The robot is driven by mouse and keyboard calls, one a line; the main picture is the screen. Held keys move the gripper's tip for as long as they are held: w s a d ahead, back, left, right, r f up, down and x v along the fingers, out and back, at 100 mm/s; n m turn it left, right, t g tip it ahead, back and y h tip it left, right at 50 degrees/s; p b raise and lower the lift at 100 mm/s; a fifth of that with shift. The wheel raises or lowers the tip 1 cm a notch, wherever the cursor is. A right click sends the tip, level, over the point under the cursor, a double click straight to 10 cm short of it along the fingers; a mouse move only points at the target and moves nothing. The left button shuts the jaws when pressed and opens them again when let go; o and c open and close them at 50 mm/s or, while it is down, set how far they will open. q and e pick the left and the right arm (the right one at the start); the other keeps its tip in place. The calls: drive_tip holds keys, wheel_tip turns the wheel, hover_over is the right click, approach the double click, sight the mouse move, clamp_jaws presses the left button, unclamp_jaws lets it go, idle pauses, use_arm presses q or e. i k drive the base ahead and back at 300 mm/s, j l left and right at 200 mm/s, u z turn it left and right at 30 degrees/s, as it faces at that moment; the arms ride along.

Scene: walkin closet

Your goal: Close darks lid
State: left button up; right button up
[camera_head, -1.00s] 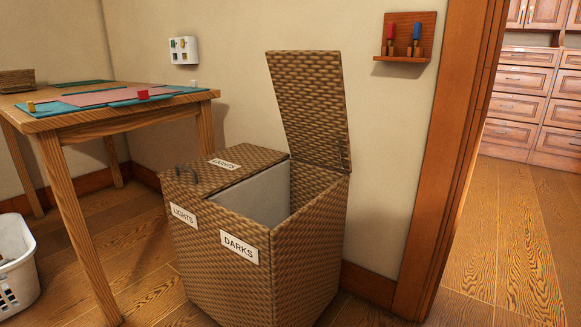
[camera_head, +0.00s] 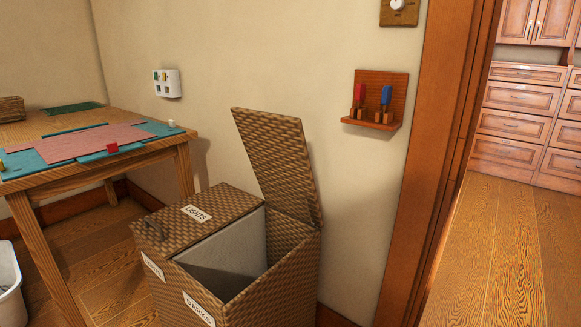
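The wicker hamper (camera_head: 274,287) stands against the wall at the lower middle, with its lower part cut off by the frame. Its darks lid (camera_head: 274,155) is open, raised upright and leaning slightly back toward the wall. The darks compartment below it is open, with a pale inner divider (camera_head: 222,252). The lights lid (camera_head: 197,215) is shut, with a LIGHTS label on top and a dark handle (camera_head: 155,229) at its left edge. The DARKS label (camera_head: 198,309) is on the front, partly cut off. Neither of my grippers is in view.
A wooden table (camera_head: 160,152) with colored mats stands left of the hamper. A white basket (camera_head: 9,287) is at the lower left edge. A small wooden shelf (camera_head: 378,97) hangs on the wall right of the lid. A doorway with open floor (camera_head: 510,250) is at right.

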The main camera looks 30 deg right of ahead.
sight(275, 145)
drive_tip(key=l+u, duration=0.2)
drive_tip(key=l, duration=0.6)
drive_tip(key=l+u, duration=0.2)
drive_tip(key=l, duration=0.65)
drive_tip(key=l+u, duration=0.15)
drive_tip(key=l, duration=0.7)
drive_tip(key=k+l+u, duration=0.2)
drive_tip(key=l, duration=0.6)
drive_tip(key=l+z, duration=0.15)
drive_tip(key=z, duration=0.15)
drive_tip(key=j+z, duration=0.2)
drive_tip(key=z, duration=0.3)
drive_tip(key=k+j+z, duration=0.1)
drive_tip(key=z, duration=0.35)
drive_tip(key=k, duration=0.05)
